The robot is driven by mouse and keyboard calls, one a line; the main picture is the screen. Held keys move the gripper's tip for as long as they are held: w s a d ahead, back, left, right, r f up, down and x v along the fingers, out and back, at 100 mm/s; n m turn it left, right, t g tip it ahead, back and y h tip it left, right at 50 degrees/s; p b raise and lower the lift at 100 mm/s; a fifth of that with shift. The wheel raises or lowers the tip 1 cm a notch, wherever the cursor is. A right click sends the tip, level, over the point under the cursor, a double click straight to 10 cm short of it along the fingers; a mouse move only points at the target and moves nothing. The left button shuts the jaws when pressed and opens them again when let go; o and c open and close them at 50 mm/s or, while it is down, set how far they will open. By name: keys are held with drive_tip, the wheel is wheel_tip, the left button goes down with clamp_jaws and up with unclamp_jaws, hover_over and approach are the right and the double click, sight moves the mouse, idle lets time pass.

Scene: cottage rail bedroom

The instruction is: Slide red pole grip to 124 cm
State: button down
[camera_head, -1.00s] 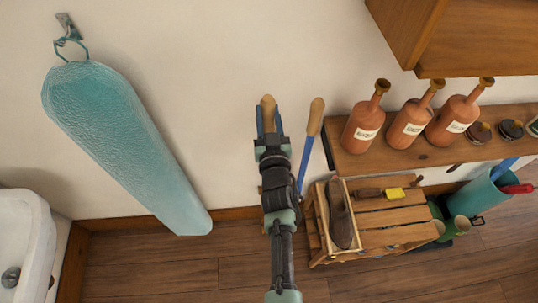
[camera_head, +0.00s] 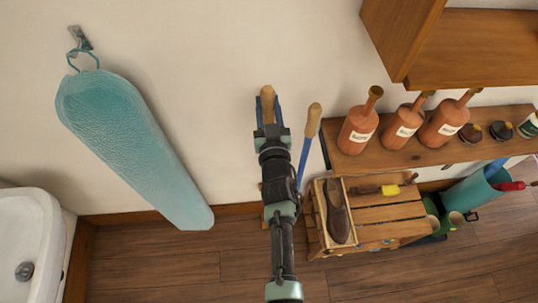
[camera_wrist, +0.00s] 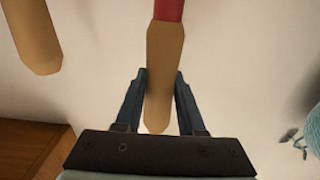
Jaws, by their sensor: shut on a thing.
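A pole with a tan wooden grip (camera_wrist: 165,80) and a red shaft (camera_wrist: 168,9) shows in the wrist view. My gripper (camera_wrist: 161,72) is shut on this grip, with one blue-grey finger on each side and the rounded grip end close to the palm. In the head view, the same grip (camera_head: 267,92) sticks up between the fingertips of my gripper (camera_head: 268,102) in front of the white wall. My arm hides the red shaft there. No height scale can be read.
A second wooden grip (camera_head: 313,119) on a blue pole (camera_head: 304,160) stands close on the right. A wooden shelf (camera_head: 381,157) with bottles and a crate (camera_head: 381,212) lie further right. A teal ironing board (camera_head: 130,145) hangs at left, with clear wall between.

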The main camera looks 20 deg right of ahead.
sight(270, 91)
drive_tip(key=shift+r+p, duration=5.3)
drive_tip(key=shift+r, duration=0.55)
drive_tip(key=shift+c, duration=1)
unclamp_jaws()
drive_tip(key=shift+f, duration=0.1)
drive_tip(key=b+v, duration=0.3)
drive_tip(key=v, duration=0.7)
drive_tip(key=shift+b, duration=0.3)
